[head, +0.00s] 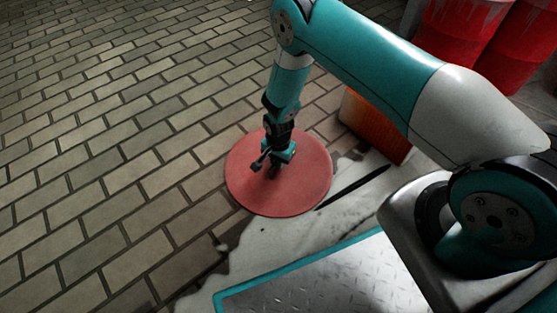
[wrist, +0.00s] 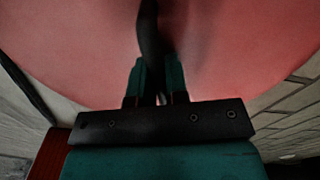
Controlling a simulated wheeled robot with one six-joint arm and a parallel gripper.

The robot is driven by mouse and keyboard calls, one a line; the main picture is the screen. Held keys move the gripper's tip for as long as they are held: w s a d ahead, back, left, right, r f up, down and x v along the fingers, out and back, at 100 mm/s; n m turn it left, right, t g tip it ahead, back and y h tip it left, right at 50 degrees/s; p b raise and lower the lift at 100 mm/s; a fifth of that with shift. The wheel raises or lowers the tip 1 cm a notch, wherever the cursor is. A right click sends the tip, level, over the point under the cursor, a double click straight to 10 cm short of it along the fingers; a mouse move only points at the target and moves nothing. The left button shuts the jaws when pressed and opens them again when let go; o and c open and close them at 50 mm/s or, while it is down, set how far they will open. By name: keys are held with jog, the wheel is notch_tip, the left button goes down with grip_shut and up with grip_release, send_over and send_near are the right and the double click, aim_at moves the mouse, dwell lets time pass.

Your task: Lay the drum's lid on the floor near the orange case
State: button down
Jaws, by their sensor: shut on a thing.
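The drum's lid (head: 240,188) is a flat red disc, low over the brick floor or lying on it; I cannot tell if there is a gap. My gripper (head: 273,170) is above the lid's middle, pointing down. In the wrist view the lid (wrist: 70,50) fills the upper part, and my gripper's fingers (wrist: 158,85) are shut on a dark raised handle (wrist: 149,35) on it. The orange case (head: 376,125) stands just right of and behind the lid, partly hidden by my arm.
Red drums (head: 460,30) stand at the back right. A pale stained patch (head: 270,240) and a dark thin bar (head: 353,187) lie in front and right of the lid. The brick floor (head: 110,130) to the left is clear.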

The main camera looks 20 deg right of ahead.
jog(key=c, duration=1.1)
grip_release()
jog(key=s+a+r+n+y+p, duration=0.1)
jog(key=s+a+r+n+p, duration=0.2)
jog(key=r, duration=1.6)
jog(key=a+r+n+y+p, duration=0.15)
jog(key=r+n+p, duration=0.25)
jog(key=r, duration=1.4)
jog(key=s+r+n, duration=0.3)
jog(key=s+r, duration=0.3)
jog(key=s, duration=0.1)
jog(key=s+r+n+y, duration=0.1)
jog(key=s+r+n, duration=0.2)
jog(key=s+r, duration=0.2)
jog(key=s+r+n, duration=0.4)
jog(key=s+r, duration=0.2)
jog(key=s, duration=0.3)
jog(key=shift+s+r+y, duration=0.3)
jog(key=shift+s+y, duration=0.05)
jog(key=shift+s, duration=0.05)
